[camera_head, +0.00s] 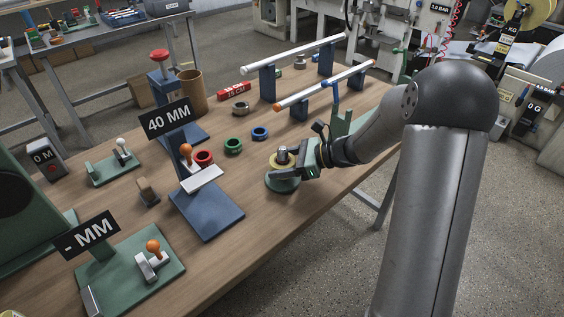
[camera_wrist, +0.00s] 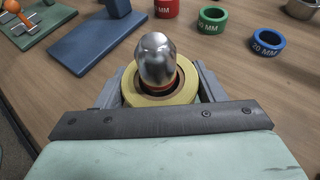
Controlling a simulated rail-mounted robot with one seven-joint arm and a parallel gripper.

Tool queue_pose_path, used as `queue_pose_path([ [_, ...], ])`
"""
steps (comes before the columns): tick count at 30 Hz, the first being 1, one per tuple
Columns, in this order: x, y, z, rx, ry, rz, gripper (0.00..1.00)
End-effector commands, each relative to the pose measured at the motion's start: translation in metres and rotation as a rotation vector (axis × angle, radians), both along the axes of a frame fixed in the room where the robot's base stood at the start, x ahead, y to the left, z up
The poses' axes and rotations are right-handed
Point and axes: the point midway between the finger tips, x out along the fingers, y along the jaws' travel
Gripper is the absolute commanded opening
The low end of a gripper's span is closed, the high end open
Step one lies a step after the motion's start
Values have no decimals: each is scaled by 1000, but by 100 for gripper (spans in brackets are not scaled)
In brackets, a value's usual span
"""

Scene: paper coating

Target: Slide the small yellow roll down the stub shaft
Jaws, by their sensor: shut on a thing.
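The small yellow roll (camera_wrist: 160,92) is around the stub shaft (camera_wrist: 157,62), whose rounded metal top stands up through the roll's hole in the wrist view. My gripper (camera_wrist: 160,88) is shut on the roll, with a finger on each side. In the head view the roll (camera_head: 281,160) shows at my gripper (camera_head: 287,162), above the round green base (camera_head: 282,182). The shaft top (camera_head: 282,152) sticks out over the roll. My gripper hides part of the roll and base, and how far the roll sits above the base is hard to tell.
Red (camera_head: 203,158), green (camera_head: 233,146) and blue (camera_head: 260,133) rings lie on the wooden table left of and behind the base. A blue stand (camera_head: 212,214) with a "40 MM" sign is further left.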

Motion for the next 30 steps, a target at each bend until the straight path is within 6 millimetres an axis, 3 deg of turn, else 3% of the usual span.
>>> queue_pose_path([
  [30, 0, 0, -26, 0, 0, 0, 39],
])
